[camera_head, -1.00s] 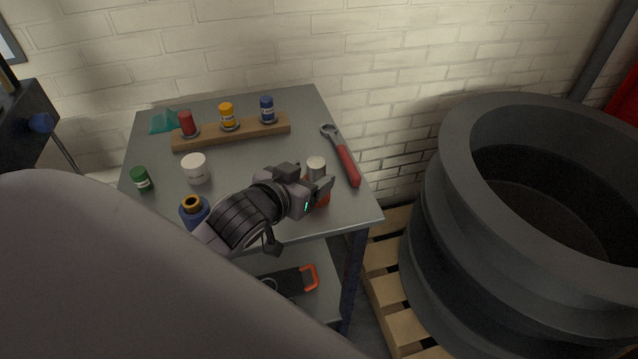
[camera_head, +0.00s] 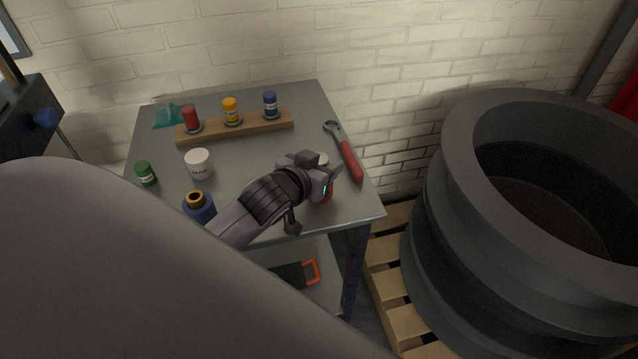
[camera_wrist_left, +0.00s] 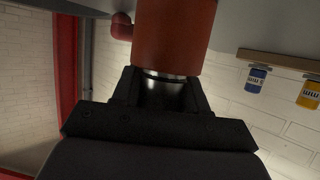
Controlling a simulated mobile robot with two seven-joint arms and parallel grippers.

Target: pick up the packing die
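I take the packing die (camera_head: 327,194) to be the upright piece near the table's right front, with a red-orange body and a pale metal top. My left gripper (camera_head: 328,168) is at its top and hides much of it. In the left wrist view, a red-orange cylinder (camera_wrist_left: 173,38) with a shiny metal neck (camera_wrist_left: 163,92) sits between my dark left fingers (camera_wrist_left: 160,98). The neck fills most of the gap, but I cannot tell whether the fingers press on it. My right gripper is not in view.
The grey table (camera_head: 255,160) also holds a red-handled wrench (camera_head: 350,160), a white jar (camera_head: 198,164), a green jar (camera_head: 145,174), a blue bottle (camera_head: 199,210) and a wooden rack (camera_head: 235,129) with three small bottles. Large dark rings (camera_head: 460,230) stand on a pallet at right.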

